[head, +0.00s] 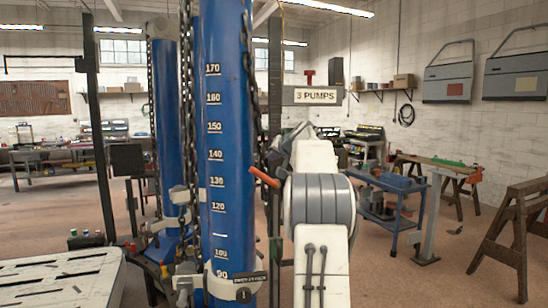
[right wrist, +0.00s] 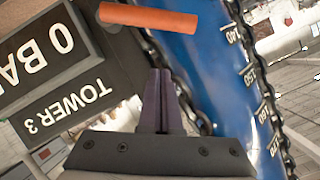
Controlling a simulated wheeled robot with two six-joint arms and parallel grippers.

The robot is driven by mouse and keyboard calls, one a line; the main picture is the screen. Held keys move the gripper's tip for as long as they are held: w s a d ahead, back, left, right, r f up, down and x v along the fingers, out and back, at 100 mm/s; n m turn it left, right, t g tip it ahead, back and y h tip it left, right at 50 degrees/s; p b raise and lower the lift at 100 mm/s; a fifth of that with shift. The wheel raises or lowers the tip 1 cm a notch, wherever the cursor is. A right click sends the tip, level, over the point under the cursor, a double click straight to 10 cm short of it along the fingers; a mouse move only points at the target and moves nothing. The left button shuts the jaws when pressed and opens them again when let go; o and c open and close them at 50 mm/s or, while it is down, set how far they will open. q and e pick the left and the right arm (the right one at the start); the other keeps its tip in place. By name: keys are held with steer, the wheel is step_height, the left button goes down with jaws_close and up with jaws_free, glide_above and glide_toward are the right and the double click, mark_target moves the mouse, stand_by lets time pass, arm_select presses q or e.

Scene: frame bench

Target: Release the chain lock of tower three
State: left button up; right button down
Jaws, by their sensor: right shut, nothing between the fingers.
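The blue tower (head: 228,130) with a white number scale stands upright at the centre of the head view, dark chains (head: 187,100) hanging beside it. An orange lever (head: 264,177) sticks out at its right side, tilted. In the right wrist view the orange lever (right wrist: 148,18) lies across the top, beside a plate marked TOWER 3 (right wrist: 68,108). My right gripper (right wrist: 160,75) is shut and empty, its dark fingertips pointing at the lever with a visible gap in the picture. In the head view my right arm largely hides the gripper. My left gripper is out of view.
A second blue column (head: 165,120) stands behind on the left. A slotted white table (head: 62,280) is at the lower left. A blue cart (head: 395,200) and wooden trestles (head: 515,235) stand at right.

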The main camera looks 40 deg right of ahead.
steer(key=b+v, duration=0.3)
steer(key=v, duration=0.6)
steer(key=shift+s+b, duration=0.3)
steer(key=shift+b, duration=0.05)
steer(key=shift+a, duration=0.1)
